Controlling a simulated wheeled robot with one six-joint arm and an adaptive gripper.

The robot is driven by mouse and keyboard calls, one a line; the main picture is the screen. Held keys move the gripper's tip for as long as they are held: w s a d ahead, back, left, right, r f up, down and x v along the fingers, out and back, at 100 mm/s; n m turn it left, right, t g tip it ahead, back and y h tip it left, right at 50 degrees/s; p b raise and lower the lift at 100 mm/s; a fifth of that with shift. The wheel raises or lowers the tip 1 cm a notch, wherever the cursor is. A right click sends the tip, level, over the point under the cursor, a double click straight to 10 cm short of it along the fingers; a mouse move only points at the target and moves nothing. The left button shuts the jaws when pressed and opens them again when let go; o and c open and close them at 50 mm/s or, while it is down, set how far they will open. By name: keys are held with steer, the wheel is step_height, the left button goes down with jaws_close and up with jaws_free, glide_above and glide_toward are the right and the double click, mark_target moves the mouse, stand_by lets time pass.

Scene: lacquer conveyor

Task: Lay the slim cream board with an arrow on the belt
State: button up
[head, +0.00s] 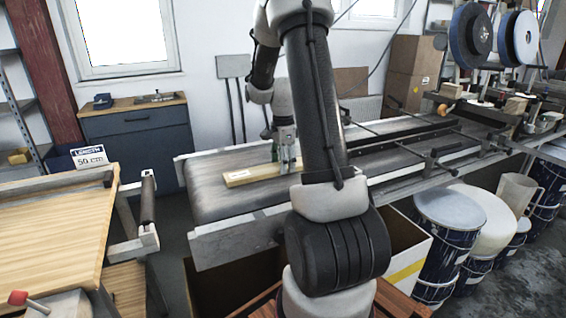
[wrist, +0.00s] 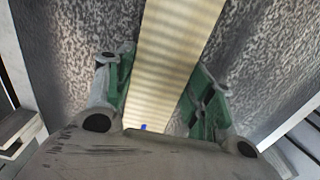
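The slim cream board (head: 255,173) lies flat near the left end of the belt (head: 215,198) in the head view. In the wrist view the board (wrist: 178,45) runs lengthwise between the fingers, with a small blue mark at its near end; no full arrow can be made out. My gripper (head: 286,150) points down over the board's right part. In the wrist view its green-padded fingers (wrist: 162,85) stand apart on either side of the board, with a narrow gap showing at the left finger. My arm hides part of the belt.
A wooden table (head: 55,225) stands at the left, with a blue box marked 50 cm (head: 88,158) behind it. Metal rods and rails (head: 430,150) cross the belt farther right. Blue drums (head: 450,235) stand in front of the conveyor.

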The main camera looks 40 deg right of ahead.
steer(key=o, duration=0.4)
step_height(320, 180, up, 12)
steer(key=s+a+r+n+t, duration=0.1)
steer(key=s+a+r+n, duration=0.3)
steer(key=a+r, duration=0.15)
steer(key=s+a+n+t, duration=0.1)
steer(key=s+a+n, duration=0.5)
steer(key=s+n, duration=0.2)
steer(key=s+a+r+n+t, duration=0.1)
steer(key=s+a+n+t, duration=0.1)
steer(key=s+a+n, duration=0.4)
steer(key=s+n, duration=0.2)
steer(key=s, duration=0.2)
steer(key=shift+s+a+r+n, duration=0.15)
steer(key=shift+s+a+n, duration=0.05)
steer(key=shift+a+n, duration=0.2)
